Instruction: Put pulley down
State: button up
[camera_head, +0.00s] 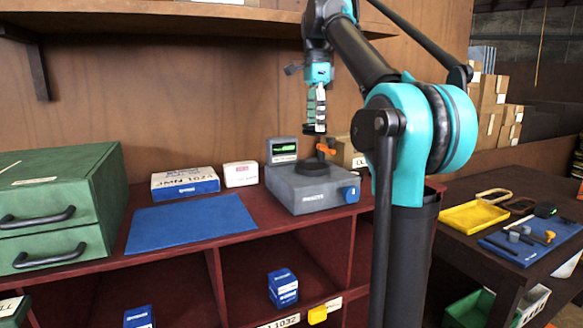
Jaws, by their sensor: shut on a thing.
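My gripper (319,130) points down above a grey bench device (310,198), which has a green-lit display (283,149) and a blue knob. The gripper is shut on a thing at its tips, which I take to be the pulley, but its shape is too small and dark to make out. Just below the tips, a small orange part (326,150) and dark parts show over the device's dark round top (312,168). I cannot tell whether the held thing touches that top.
A blue mat (190,222) lies clear on the red shelf, left of the device. Behind it stand a blue-and-white box (185,184) and a white box (240,174). A green drawer cabinet (65,205) stands at left. At right, a dark table holds a yellow tray (470,216).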

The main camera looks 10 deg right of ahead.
jog(key=f, duration=0.5)
jog(key=shift+a, duration=0.3)
jog(key=shift+f, duration=2.3)
jog(key=o, duration=1.4)
jog(key=shift+f, duration=0.1)
notch_tip(320, 180, up, 12)
jog(key=shift+r, duration=0.15)
